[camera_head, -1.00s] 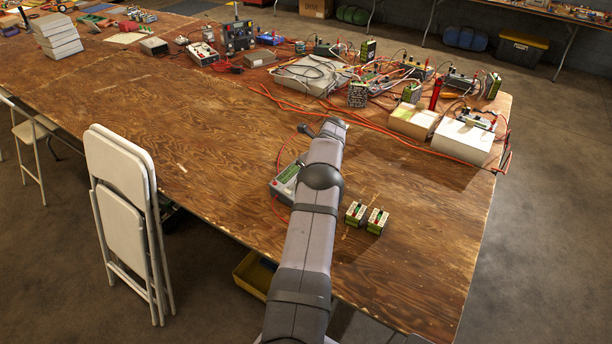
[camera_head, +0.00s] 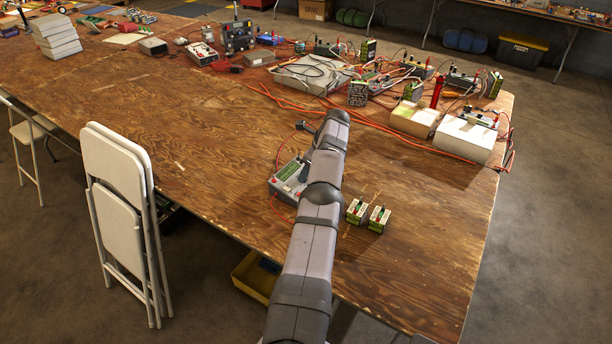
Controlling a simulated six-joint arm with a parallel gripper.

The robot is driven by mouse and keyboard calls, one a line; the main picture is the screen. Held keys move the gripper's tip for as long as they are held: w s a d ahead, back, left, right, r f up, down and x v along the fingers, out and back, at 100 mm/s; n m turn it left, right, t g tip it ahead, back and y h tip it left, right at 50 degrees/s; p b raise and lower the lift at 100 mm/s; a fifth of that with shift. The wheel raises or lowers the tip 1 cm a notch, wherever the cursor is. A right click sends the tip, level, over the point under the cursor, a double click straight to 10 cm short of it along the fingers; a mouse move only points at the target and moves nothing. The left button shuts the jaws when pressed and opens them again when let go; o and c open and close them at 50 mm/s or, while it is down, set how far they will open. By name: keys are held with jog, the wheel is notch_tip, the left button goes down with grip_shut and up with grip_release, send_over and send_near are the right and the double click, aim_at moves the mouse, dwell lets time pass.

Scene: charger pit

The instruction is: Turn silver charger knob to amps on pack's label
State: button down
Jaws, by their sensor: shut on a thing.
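A silver-grey charger (camera_head: 284,185) with a green display (camera_head: 289,170) lies on the wooden table, just left of my arm. My arm covers its right part, and I cannot make out the knob. Two small green-and-black packs, a left one (camera_head: 356,212) and a right one (camera_head: 379,220), stand side by side on the table, right of my arm. Their labels are too small to read. My gripper is hidden behind my own arm; a dark shape shows at the charger's right side, but I cannot tell what it is.
A thin red wire loops beside the charger. The wooden table (camera_head: 190,150) is bare to the left. A folded white chair (camera_head: 120,190) stands at its near edge.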

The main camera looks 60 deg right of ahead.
dwell(0.3)
jog(key=c, duration=1.7)
grip_release()
jog(key=shift+o, duration=0.2)
jog(key=shift+s+r, duration=0.1)
jog(key=shift+r, duration=0.05)
jog(key=b+v, duration=0.1)
jog(key=v, duration=0.6)
